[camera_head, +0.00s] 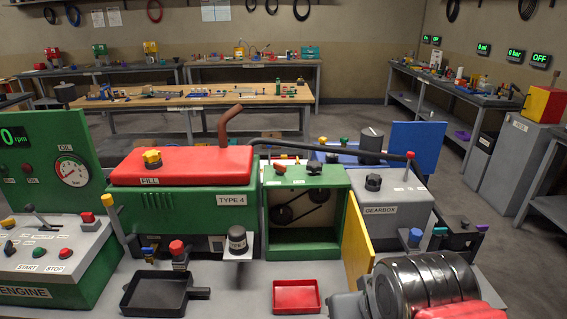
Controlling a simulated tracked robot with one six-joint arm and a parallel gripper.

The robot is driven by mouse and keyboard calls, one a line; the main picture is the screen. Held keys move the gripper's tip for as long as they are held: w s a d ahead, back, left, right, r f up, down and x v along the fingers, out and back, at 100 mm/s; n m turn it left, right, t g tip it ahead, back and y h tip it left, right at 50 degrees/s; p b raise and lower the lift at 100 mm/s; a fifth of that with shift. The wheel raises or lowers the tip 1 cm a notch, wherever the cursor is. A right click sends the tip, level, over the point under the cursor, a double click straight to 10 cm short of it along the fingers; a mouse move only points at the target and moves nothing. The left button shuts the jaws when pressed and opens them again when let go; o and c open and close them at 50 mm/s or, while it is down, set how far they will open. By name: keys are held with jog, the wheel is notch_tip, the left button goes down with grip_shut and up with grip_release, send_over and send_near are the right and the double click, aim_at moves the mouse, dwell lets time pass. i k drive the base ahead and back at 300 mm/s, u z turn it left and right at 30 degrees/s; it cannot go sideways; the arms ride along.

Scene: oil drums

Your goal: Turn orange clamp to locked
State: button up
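No part in view can be told for sure as the orange clamp. A small orange-red handle (279,169) sits on the top left of the open green box. A yellow-orange upright handle (108,201) stands at the left end of the green TYPE 4 engine (205,203). Whether either one is locked cannot be told. A shiny black rounded part with red and grey pieces, which looks like my arm, fills the lower right. My gripper's fingers do not show.
An open green box (305,243) with a belt inside and a yellow door (358,238) is mid-bench. A GEARBOX (393,208) stands right of it. A black tray (155,293) and red tray (297,297) lie in front. An engine panel (50,255) stands left.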

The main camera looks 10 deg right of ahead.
aim_at(281, 169)
jog(key=u, duration=0.55)
jog(key=i, duration=0.7)
jog(key=u, duration=0.1)
